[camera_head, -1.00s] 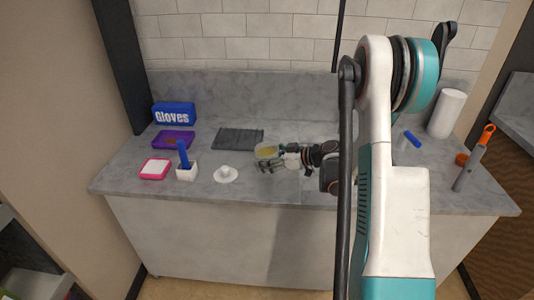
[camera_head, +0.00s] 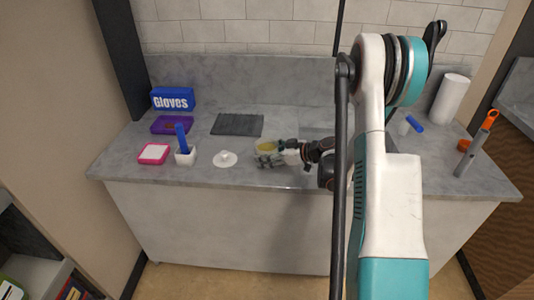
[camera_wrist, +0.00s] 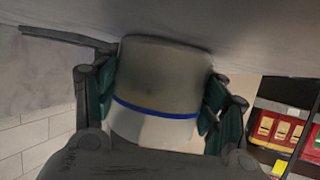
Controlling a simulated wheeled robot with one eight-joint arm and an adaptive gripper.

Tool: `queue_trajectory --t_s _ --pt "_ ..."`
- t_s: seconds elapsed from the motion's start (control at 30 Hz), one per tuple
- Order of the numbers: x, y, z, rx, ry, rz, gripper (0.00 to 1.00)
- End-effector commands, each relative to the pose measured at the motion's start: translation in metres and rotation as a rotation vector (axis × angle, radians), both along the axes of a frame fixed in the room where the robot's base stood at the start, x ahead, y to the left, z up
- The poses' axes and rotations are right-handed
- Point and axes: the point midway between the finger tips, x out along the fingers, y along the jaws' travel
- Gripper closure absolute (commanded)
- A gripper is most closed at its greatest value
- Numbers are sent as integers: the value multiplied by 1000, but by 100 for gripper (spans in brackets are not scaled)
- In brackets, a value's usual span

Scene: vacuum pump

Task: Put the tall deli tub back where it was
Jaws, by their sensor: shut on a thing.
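The tall deli tub shows in the wrist view (camera_wrist: 160,75) as a cloudy, round-sided container with a blue band. My gripper (camera_wrist: 162,100) is shut on it, with green finger pads on both sides. In the head view the tub (camera_head: 266,146) has a yellowish look at its top and sits in my gripper (camera_head: 268,159) over the middle of the counter. In the wrist view the tub's far end is close to the grey surface; I cannot tell whether it touches.
The grey counter (camera_head: 290,178) holds a white round lid-like piece (camera_head: 225,160) left of the tub. Further left are a white holder (camera_head: 185,158), a pink-edged tray (camera_head: 154,153), a purple tray (camera_head: 172,125) and a gloves box (camera_head: 173,99). A dark mat (camera_head: 237,125) lies behind.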

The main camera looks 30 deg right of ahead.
Motion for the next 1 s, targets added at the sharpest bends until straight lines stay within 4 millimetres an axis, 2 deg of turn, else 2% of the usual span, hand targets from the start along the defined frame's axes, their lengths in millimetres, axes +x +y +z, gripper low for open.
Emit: queue_trajectory --t_s 0.07,0.1,0.17,0.63,0.77,1.0 --pt "0 0 -2 0 0 0 58" --pt "0 0 -1 0 0 0 25" --pt "0 0 -1 0 0 0 14" --pt "-2 -2 3 0 0 -1 14" --pt "-16 -12 12 0 0 -4 14" --pt "-55 -37 32 1 0 -4 14"
